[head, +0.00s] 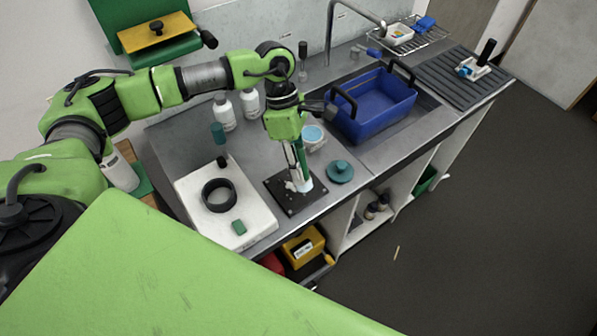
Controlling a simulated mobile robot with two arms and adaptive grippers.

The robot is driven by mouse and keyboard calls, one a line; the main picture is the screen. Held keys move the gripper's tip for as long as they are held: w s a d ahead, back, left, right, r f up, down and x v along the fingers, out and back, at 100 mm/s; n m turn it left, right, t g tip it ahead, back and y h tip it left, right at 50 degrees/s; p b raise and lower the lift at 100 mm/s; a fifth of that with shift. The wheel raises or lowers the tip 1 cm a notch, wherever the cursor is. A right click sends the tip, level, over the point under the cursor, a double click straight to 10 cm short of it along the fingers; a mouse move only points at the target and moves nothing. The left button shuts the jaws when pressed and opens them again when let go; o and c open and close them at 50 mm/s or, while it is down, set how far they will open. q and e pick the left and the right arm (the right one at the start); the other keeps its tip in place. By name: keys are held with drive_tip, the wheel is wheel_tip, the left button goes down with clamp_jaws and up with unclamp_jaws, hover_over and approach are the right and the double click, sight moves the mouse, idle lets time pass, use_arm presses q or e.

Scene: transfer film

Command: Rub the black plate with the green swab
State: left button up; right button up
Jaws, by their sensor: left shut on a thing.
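The black plate (281,197) is a dark square lying flat on the grey counter near its front edge. My left gripper (296,165) points down above it and is shut on the green swab (302,160). The swab is upright, with its white head (301,184) low over the plate. The head appears to touch the plate, though I cannot be sure from this angle. My right gripper does not show.
Left of the plate is a white box (250,207) with a black ring (219,195). A teal lid (340,171) lies right of the plate, and a bowl (313,138) stands behind. White bottles (224,113) and a blue basin (377,105) stand further back.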

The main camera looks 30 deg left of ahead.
sight(300, 161)
use_arm(q)
drive_tip(key=shift+d+r+p, duration=0.2)
drive_tip(key=shift+r+p, duration=0.1)
drive_tip(key=shift+r, duration=0.7)
drive_tip(key=shift+a+r, duration=0.1)
drive_tip(key=shift+r, duration=0.4)
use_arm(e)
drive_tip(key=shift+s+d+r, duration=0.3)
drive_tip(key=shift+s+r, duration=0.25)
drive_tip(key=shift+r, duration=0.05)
